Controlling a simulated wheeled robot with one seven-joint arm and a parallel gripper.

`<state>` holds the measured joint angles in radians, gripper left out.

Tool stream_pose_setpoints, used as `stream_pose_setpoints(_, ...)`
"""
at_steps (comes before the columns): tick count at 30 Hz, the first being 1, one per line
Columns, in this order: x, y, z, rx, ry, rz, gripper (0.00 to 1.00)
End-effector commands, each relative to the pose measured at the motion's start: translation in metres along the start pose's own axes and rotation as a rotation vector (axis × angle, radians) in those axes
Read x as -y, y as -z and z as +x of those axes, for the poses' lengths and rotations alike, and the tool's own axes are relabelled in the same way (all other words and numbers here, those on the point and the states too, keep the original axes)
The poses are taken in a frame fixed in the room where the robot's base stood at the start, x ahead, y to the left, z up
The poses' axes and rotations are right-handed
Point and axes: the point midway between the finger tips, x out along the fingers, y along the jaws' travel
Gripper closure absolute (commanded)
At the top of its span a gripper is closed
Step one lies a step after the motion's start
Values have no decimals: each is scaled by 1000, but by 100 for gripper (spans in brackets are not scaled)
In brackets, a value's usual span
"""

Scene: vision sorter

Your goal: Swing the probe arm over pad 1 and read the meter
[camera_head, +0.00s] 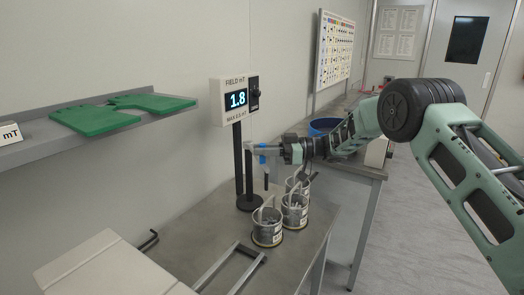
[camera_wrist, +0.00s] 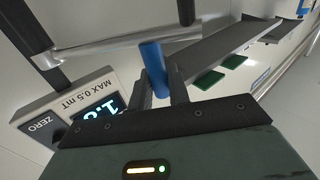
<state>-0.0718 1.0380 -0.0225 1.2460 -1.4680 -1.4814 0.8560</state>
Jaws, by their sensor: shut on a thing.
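The field meter (camera_head: 234,103) stands on a dark post on the bench at the wall; its display reads 1.8, under "FIELD mT" and above a "MAX 0.5 mT" line. The meter also shows at lower left in the wrist view (camera_wrist: 62,108), with a ZERO key. My gripper (camera_head: 268,152) is shut on the blue grip (camera_wrist: 154,68) of the probe arm (camera_wrist: 120,40), a bar from a second post. A dark probe tip (camera_head: 266,182) hangs below, near several metal canisters with handles. No pad number is readable, so I cannot tell which is pad 1.
The canisters, including the front one (camera_head: 267,234), stand close together on the grey bench (camera_head: 205,225). A shelf (camera_head: 28,150) with green plates is at left; a blue bin (camera_head: 323,126) stands behind.

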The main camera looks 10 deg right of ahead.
Motion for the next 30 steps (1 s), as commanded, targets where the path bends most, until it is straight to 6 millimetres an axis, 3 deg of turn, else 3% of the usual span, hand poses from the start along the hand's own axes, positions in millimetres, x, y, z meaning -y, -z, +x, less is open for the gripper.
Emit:
stream_pose_setpoints(6,-2,2,-1,0,-8,-3,100)
stream_pose_setpoints(7,-2,2,-1,-1,-8,-4,77)
stream_pose_setpoints(9,-2,2,-1,-1,-8,-4,63)
stream_pose_setpoints(20,-2,0,-6,0,-5,-2,63)
stream_pose_setpoints(25,-2,-1,-31,0,-7,-4,63)
stream_pose_setpoints(30,-2,-2,-71,1,-8,-4,63)
